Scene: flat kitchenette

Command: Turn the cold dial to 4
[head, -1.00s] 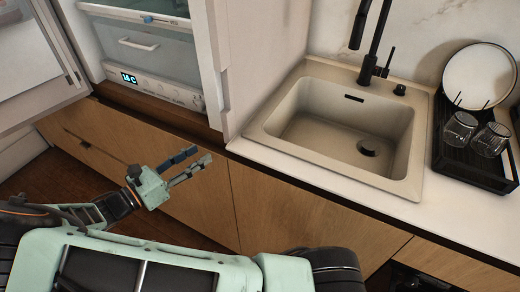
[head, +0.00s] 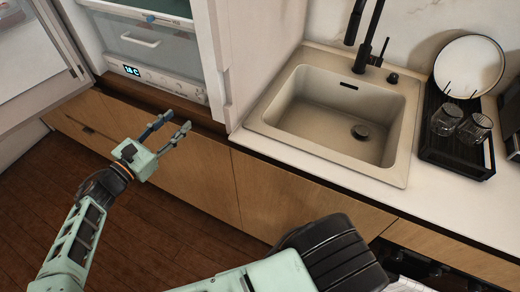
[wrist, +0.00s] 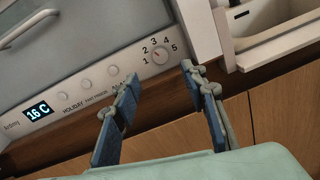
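The cold dial (wrist: 160,55) is a small round white knob at the right end of the fridge's control panel (wrist: 70,105). The numbers 1 to 5 run around its left, top and right. Its pointer is too small to read surely. In the head view the panel (head: 158,80) shows below the drawer, but the dial is not clear. My gripper (wrist: 160,77) is open and empty. In the wrist view its two fingers lie below the dial, one to either side, apart from it. In the head view my gripper (head: 179,121) is in front of the wooden cabinet below the panel.
The panel has a lit display (wrist: 38,111) reading about 16 C and several round buttons. The open fridge door (head: 35,60) stands at left. A sink (head: 335,120) and a black dish rack (head: 455,150) are at right. Wooden floor is free at lower left.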

